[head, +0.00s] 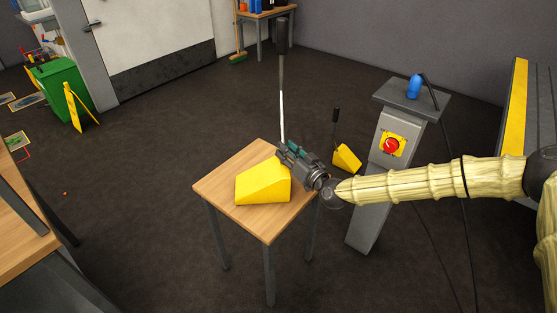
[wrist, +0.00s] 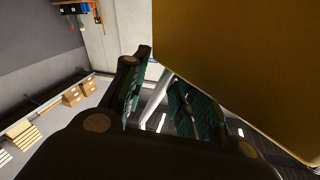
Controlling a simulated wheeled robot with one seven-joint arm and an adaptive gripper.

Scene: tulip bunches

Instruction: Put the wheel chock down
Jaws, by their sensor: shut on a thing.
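A yellow wedge-shaped wheel chock (head: 263,184) is at the top of the small wooden table (head: 222,186). I cannot tell whether its base touches the tabletop. Its long grey handle (head: 282,100) rises steeply and ends in a black grip. My gripper (head: 287,150) is at the lower part of this handle, just behind and right of the wedge, and is shut on it. In the wrist view my gripper (wrist: 160,100) has its teal pads either side of the grey rod, and the chock (wrist: 235,60) fills the upper right as a dark yellow surface.
A second yellow chock (head: 347,157) with a handle stands on the floor behind the table. A grey pedestal (head: 385,160) with a red switch and a blue bottle (head: 414,86) stands to the right. A larger workbench (head: 25,235) is at the left. The table's left part is bare.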

